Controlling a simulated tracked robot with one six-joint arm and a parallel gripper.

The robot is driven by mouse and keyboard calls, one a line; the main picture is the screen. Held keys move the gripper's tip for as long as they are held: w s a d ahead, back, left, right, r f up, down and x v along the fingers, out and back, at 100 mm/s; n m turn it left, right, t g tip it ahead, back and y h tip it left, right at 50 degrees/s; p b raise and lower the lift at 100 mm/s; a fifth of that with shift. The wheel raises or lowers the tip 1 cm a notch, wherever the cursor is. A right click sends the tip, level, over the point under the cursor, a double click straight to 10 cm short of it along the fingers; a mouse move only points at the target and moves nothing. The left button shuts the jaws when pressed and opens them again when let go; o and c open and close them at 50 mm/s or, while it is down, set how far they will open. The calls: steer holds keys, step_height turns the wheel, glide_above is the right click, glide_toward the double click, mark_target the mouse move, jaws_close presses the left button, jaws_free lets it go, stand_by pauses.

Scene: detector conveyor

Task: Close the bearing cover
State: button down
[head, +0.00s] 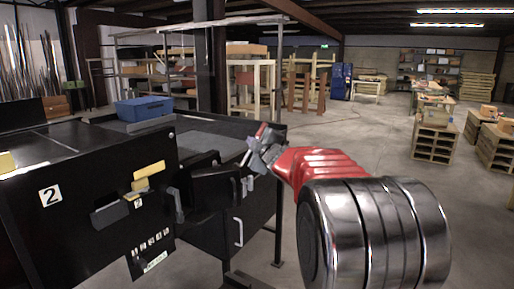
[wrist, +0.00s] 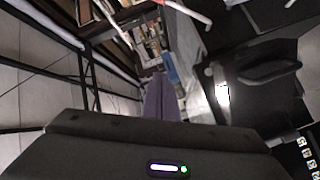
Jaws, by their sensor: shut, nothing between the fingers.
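My gripper (head: 262,150) is shut and empty in the head view, at the end of the red arm segment. It is in front of the right end of the black conveyor housing (head: 85,220). A dark box-like part (head: 215,187) stands out from the housing just left of and below the gripper. It may be the bearing cover, but I cannot tell for sure or read its exact angle. A gap seems to show between gripper and part. In the wrist view, a dark panel with a looped black handle (wrist: 268,70) is at the right.
Yellow pieces (head: 148,178), a grey lever (head: 174,205) and a row of switches (head: 150,243) are on the housing's front. A blue box (head: 144,108) sits on top. A pale vertical handle (head: 238,232) is below the dark part. Open floor lies to the right.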

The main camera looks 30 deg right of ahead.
steer(key=s+a+f+m+g+y, duration=0.1)
steer(key=s+a+f+m+g, duration=0.2)
steer(key=s, duration=1.1)
steer(key=s+a+f+m+g, duration=0.4)
steer(key=s+a+f, duration=0.5)
steer(key=s+a, duration=0.5)
steer(key=s+a+f+m+g+y, duration=0.1)
steer(key=s+a+f+m+g, duration=0.2)
steer(key=s+a+f, duration=0.4)
steer(key=s+a+g, duration=0.1)
steer(key=s+a, duration=0.1)
steer(key=s, duration=0.6)
steer(key=shift+s+m+y, duration=0.15)
steer(key=shift+m+y, duration=0.15)
steer(key=shift+a+f, duration=0.1)
